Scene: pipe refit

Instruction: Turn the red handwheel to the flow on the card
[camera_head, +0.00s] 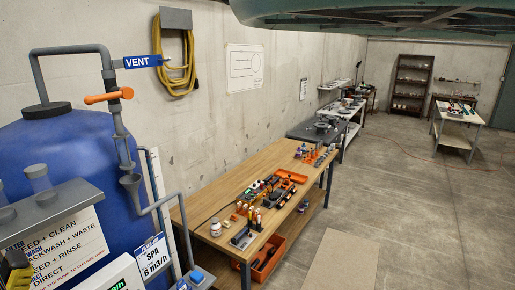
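A card (156,257) reading "SPA 6 m3/h" hangs at the lower left, in front of the blue tank (65,150). Beside it, a white box (118,274) with green "m3/h" lettering is cut off by the bottom edge, and I cannot read a figure on it. No red handwheel shows in this view. An orange lever handle (108,96) sits on the grey pipe above a small funnel. My gripper is not recognisable in the view.
A white label board (50,250) lists filter settings. A wooden workbench (215,195) holds tools and bottles, with an orange crate (266,258) beneath. A greenish structure (370,14) overhangs at the top right. The concrete floor (400,220) at the right is mostly clear.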

